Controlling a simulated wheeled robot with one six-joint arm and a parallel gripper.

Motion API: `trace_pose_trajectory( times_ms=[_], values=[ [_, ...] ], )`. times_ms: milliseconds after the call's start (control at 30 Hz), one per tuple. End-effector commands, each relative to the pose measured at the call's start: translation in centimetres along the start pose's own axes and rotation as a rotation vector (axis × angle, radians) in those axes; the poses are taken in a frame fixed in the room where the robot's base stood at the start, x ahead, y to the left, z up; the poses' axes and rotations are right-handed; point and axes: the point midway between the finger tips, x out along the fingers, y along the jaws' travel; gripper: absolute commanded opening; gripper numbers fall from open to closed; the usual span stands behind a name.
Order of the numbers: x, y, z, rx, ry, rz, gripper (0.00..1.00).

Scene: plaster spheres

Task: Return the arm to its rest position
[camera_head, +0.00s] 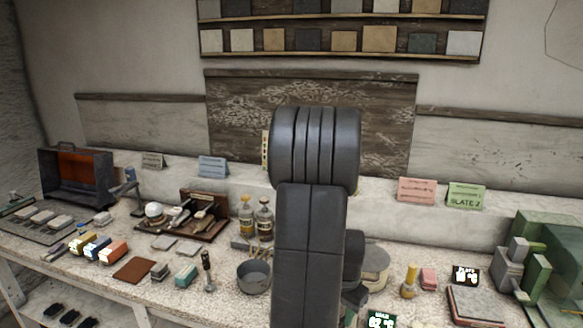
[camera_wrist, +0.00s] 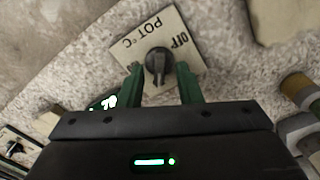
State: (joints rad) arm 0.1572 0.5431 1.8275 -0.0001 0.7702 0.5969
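My arm (camera_head: 312,240) stands upright in the middle of the head view, a dark grey column of links. It hides part of the bench and its own gripper there. In the wrist view my gripper (camera_wrist: 158,68) shows two green fingers spread apart with nothing held between them. A dark knob (camera_wrist: 159,62) on a cream plate (camera_wrist: 190,40) marked "POT °C" and "OFF" shows between the fingertips. Gaps show on both sides of the knob; I cannot tell how far below the fingers it is.
The speckled bench (camera_head: 225,295) is crowded. Two bottles (camera_head: 264,218) and a grey pot (camera_head: 254,277) stand left of my arm. A yellow-based tool (camera_head: 409,282) and a slate stack (camera_head: 478,306) stand right. A green machine (camera_head: 555,265) fills the right end. A tile shelf (camera_head: 340,55) hangs above.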

Motion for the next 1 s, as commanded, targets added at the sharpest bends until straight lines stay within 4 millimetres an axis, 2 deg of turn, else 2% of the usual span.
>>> trace_pose_trajectory(
  times_ms=[1000],
  values=[
    [-0.14,-0.29,0.19,-0.816,-0.003,0.000,0.32]
  ],
)
